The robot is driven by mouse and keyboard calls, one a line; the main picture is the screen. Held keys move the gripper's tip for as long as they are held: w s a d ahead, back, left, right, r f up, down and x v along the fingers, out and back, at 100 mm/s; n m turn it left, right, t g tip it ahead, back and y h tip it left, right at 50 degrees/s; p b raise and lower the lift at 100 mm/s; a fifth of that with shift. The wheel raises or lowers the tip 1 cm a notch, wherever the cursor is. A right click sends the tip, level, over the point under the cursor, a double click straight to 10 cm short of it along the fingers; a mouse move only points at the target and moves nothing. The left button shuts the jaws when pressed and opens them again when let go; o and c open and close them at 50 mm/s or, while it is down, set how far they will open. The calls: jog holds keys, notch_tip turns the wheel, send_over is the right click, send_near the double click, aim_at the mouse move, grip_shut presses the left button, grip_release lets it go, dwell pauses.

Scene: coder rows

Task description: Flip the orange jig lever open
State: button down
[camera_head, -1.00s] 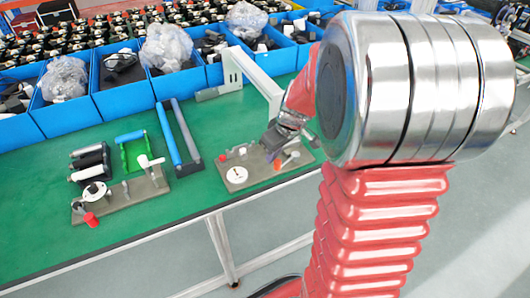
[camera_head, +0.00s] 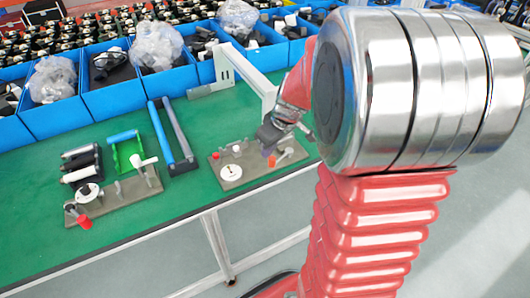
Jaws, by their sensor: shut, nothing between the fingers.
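The jig is a grey-brown plate (camera_head: 255,172) on the green table, with a white disc (camera_head: 231,172) and small posts. A small orange-red part (camera_head: 272,160), which looks like the lever, shows on the plate just below and right of my gripper. A pale bar (camera_head: 286,154) lies beside it. My gripper (camera_head: 266,147) is shut and empty, low over the jig's back middle. Whether its fingertips touch the lever cannot be told, and the gripper hides part of the jig.
A second plate (camera_head: 125,198) with a white disc and red knob (camera_head: 84,222) is at left. A blue-handled frame (camera_head: 171,140) stands between. A white bracket (camera_head: 248,74) rises behind my gripper. Blue bins (camera_head: 110,97) line the back. Table is clear in front of the frame.

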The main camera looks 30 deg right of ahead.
jog(key=d+v, duration=0.1)
jog(key=v, duration=0.7)
jog(key=shift+w+d+r, duration=0.2)
jog(key=shift+r, duration=0.1)
jog(key=s+a+r+m+t, duration=0.1)
jog(key=s+a+r, duration=0.1)
jog(key=s+a, duration=0.6)
jog(key=s+a+r+m+t+h, duration=0.1)
jog(key=s+a+r+m, duration=0.1)
jog(key=s+a, duration=0.5)
jog(key=a+r, duration=0.1)
jog(key=a, duration=0.2)
jog(key=shift+s+a, duration=0.25)
jog(key=shift+s, duration=0.15)
jog(key=shift+r, duration=0.1)
dwell(0.9)
